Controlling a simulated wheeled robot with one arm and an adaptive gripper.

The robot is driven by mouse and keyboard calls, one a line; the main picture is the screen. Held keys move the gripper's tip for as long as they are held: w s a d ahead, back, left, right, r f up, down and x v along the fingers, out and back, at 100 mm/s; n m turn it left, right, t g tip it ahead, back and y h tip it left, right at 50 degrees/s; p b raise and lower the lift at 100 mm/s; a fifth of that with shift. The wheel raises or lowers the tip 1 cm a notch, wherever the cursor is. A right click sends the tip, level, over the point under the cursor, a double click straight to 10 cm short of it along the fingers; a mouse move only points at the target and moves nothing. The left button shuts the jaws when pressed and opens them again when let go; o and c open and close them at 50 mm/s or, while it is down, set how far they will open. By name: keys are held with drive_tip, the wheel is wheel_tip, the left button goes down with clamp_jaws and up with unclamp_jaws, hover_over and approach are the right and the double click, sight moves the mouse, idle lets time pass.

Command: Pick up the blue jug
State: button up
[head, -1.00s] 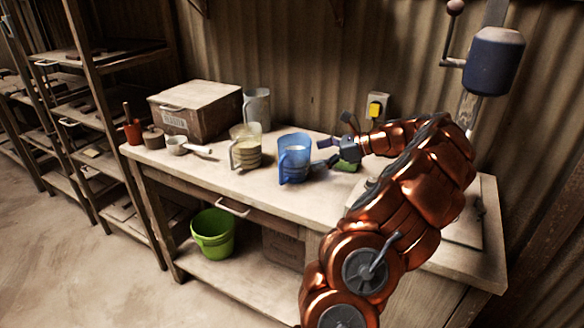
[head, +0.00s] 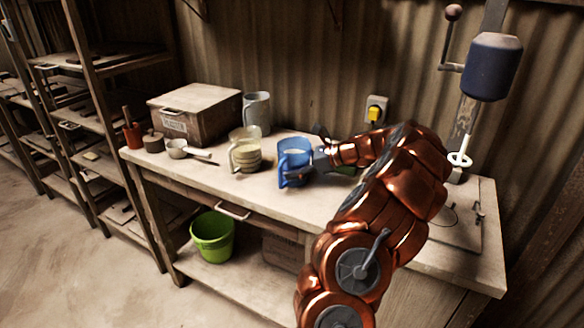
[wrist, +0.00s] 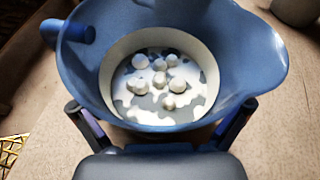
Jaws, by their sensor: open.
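The blue jug (head: 294,148) stands upright on the workbench, right of a clear jug. In the wrist view the blue jug (wrist: 75,70) is seen from above. Its handle is at upper left and its spout at right. Inside lies whitish, patchy stuff with several round white lumps. My gripper (head: 308,157) is at the jug's right side in the head view. In the wrist view my gripper (wrist: 161,108) is open, with one finger on each side of the jug's near part. I cannot tell whether the fingers touch it.
A clear jug (head: 245,155) with pale contents stands close on the left, with a grey jug (head: 257,108) behind it. A white ladle (head: 178,148) and a wooden box (head: 205,118) are farther left. A blue-headed press (head: 490,68) stands right. The bench front (head: 250,182) is clear.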

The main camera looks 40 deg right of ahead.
drive_tip(key=c, duration=1.3)
drive_tip(key=shift+c, duration=0.5)
drive_tip(key=shift+r, duration=0.2)
